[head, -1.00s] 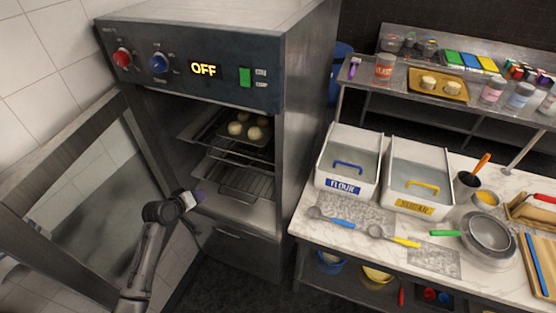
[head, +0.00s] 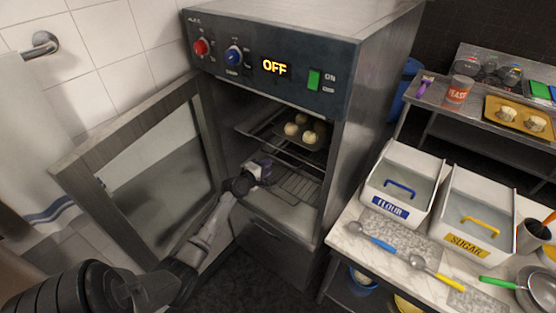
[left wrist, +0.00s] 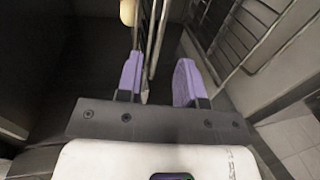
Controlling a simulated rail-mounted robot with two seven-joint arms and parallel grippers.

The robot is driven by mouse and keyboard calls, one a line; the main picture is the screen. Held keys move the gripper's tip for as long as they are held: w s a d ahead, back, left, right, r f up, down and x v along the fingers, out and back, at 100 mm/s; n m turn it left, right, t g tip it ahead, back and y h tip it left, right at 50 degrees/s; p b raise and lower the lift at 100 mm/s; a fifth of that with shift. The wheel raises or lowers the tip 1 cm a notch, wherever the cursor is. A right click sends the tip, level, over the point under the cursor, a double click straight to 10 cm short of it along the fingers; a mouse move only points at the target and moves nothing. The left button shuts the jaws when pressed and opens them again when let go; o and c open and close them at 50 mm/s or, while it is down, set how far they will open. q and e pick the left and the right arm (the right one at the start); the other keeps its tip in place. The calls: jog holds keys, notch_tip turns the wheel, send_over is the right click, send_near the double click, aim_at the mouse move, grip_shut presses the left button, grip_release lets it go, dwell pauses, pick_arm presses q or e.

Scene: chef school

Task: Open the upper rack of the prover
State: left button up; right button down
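The prover (head: 270,70) stands with its glass door (head: 150,165) swung open to the left. Its upper rack (head: 258,128) is inside and carries a tray (head: 318,139) with several pale dough balls (head: 308,136). My left gripper (head: 268,165) reaches into the opening, just below and left of the upper rack's front. In the left wrist view its purple fingers (left wrist: 158,80) are apart. Rack wires (left wrist: 152,40) run between or just beyond them; I cannot tell whether they touch. A dough ball (left wrist: 127,12) shows at the top. My right gripper is out of view.
A lower wire rack (head: 297,187) lies below the upper one. The open door stands close to the left of my left arm. To the right is a marble counter (head: 350,235) with flour (head: 398,185) and sugar (head: 470,215) bins. Dark floor is clear before the prover.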

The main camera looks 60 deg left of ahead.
aim_at(278, 159)
pick_arm(q)
jog(key=b+x, duration=0.2)
jog(key=x, duration=0.6)
jog(key=c, duration=0.5)
grip_shut()
